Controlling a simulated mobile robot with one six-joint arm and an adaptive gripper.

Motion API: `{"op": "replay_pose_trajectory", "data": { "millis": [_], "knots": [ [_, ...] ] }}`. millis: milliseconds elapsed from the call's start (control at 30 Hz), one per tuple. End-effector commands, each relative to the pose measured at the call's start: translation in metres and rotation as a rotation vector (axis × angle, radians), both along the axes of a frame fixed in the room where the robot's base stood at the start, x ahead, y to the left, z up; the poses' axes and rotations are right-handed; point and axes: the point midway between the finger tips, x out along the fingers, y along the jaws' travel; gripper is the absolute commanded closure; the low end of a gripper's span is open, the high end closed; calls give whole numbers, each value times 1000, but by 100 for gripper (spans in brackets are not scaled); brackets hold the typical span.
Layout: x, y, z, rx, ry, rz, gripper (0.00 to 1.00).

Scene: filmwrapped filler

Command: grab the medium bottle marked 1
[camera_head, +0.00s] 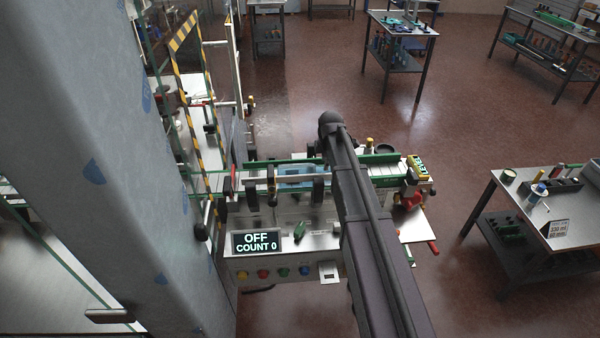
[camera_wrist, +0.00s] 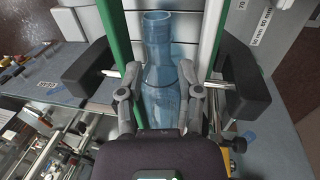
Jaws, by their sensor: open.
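In the wrist view a translucent blue bottle (camera_wrist: 160,70) lies along a pale slatted track between two green rails, its neck toward the top of the picture. My gripper (camera_wrist: 163,88) is open over it, one finger on each side. Its lower part is hidden by my gripper's body. I cannot make out a number on it. In the head view a blue bottle-like shape (camera_head: 298,175) lies on the machine's track left of my arm. My arm covers part of the machine there, and my gripper cannot be made out clearly.
The machine's display (camera_head: 257,242) reads OFF, COUNT 0, above several coloured buttons. Black pads on metal rods (camera_wrist: 90,68) flank the track closely. A yellow-black striped frame (camera_head: 190,110) stands at left. A table with tools (camera_head: 520,215) is at right, with open floor beyond.

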Motion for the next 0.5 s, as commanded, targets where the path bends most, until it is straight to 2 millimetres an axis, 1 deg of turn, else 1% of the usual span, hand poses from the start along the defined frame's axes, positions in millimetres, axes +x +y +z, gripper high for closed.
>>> {"op": "replay_pose_trajectory", "data": {
  "millis": [500],
  "knots": [
    [9,0,-39,0,0,0,54]
  ]
}}
